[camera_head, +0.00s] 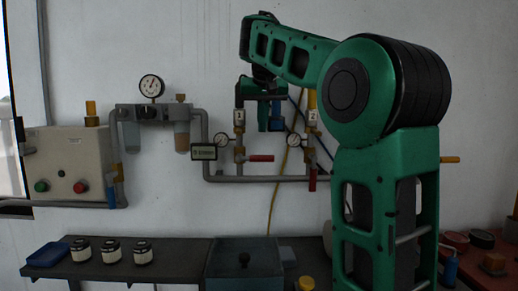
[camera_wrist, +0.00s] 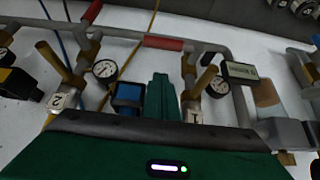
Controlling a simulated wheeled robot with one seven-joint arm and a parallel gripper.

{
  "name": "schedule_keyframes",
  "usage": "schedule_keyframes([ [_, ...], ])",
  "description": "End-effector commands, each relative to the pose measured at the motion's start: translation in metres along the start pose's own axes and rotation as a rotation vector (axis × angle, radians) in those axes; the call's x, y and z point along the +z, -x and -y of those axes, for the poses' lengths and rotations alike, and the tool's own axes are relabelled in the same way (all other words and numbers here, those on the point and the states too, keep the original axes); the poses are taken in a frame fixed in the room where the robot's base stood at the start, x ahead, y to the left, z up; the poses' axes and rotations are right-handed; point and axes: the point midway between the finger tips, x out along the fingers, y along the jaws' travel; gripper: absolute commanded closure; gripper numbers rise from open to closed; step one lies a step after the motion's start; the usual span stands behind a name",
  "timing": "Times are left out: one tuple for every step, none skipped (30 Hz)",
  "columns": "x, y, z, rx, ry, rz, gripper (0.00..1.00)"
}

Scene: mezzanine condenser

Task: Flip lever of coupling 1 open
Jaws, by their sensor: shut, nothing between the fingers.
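Coupling 1 (camera_head: 239,117) is a pale block marked 1 on the left upright pipe. In the wrist view, where the picture is turned over, it is on the right (camera_wrist: 194,116). A tan bar (camera_wrist: 203,72) stands beside it. A red-sleeved lever (camera_head: 261,158) lies level below coupling 1, and also shows in the wrist view (camera_wrist: 163,44). My gripper (camera_head: 263,118) is between the two uprights, right of coupling 1. Its green fingers (camera_wrist: 160,86) are closed together and empty, apart from the coupling. Exact contact is hard to judge.
Coupling 2 (camera_head: 311,117), with a red lever (camera_head: 312,183) hanging down, is on the right. A blue block (camera_wrist: 128,98) is beside my fingers. Gauges (camera_head: 222,139) and a small display (camera_head: 203,152) flank the pipes. A shelf (camera_head: 185,270) runs below.

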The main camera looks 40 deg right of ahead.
Motion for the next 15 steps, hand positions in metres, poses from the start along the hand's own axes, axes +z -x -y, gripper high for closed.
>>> schedule_keyframes([
  [0.001,-0.008,-0.002,0.003,-0.001,0.003,1.00],
  [0.001,-0.012,-0.001,0.002,0.000,0.002,1.00],
  [0.001,-0.018,-0.002,0.002,-0.001,0.004,1.00],
  [0.001,-0.025,-0.002,0.003,-0.001,0.005,1.00],
  [0.001,-0.030,-0.001,0.002,0.000,0.003,1.00],
  [0.001,-0.037,-0.001,0.002,0.000,0.004,1.00],
  [0.001,-0.043,-0.001,0.001,-0.002,0.004,1.00],
  [0.005,-0.044,-0.001,0.000,0.000,0.002,1.00],
  [0.010,-0.047,0.000,0.000,0.000,0.003,1.00],
  [0.013,-0.050,0.000,-0.001,0.000,0.003,1.00],
  [0.015,-0.052,0.000,-0.001,0.001,0.002,1.00],
  [0.018,-0.056,0.000,-0.001,0.000,0.003,1.00],
  [0.020,-0.058,0.000,-0.001,0.000,0.002,1.00],
  [0.022,-0.059,0.000,-0.001,0.000,0.001,1.00],
  [0.024,-0.062,0.000,-0.001,0.001,0.002,1.00],
])
